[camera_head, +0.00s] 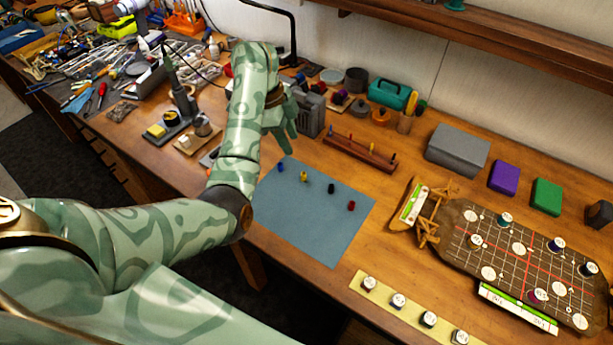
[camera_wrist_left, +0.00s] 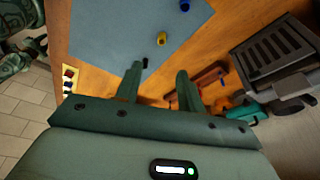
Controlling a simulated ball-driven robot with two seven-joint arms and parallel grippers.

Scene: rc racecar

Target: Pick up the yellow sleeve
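The yellow sleeve (camera_head: 304,176) stands on the blue-grey mat (camera_head: 315,225), between a blue sleeve (camera_head: 280,167) and a black one (camera_head: 331,188). A red sleeve (camera_head: 351,206) is farther right. My left gripper (camera_head: 283,125) is above the table behind the mat, apart from the sleeves. In the left wrist view my left gripper (camera_wrist_left: 160,75) has its two fingers apart, with nothing between them. There the yellow sleeve (camera_wrist_left: 161,38) lies beyond the fingertips and the blue sleeve (camera_wrist_left: 185,5) beyond it. My right gripper cannot be made out.
A wooden rack (camera_head: 360,154) with pegs and a grey machine (camera_head: 309,112) stand behind the mat, near my left gripper. Tools clutter the far left. The mat around the sleeves is mostly clear.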

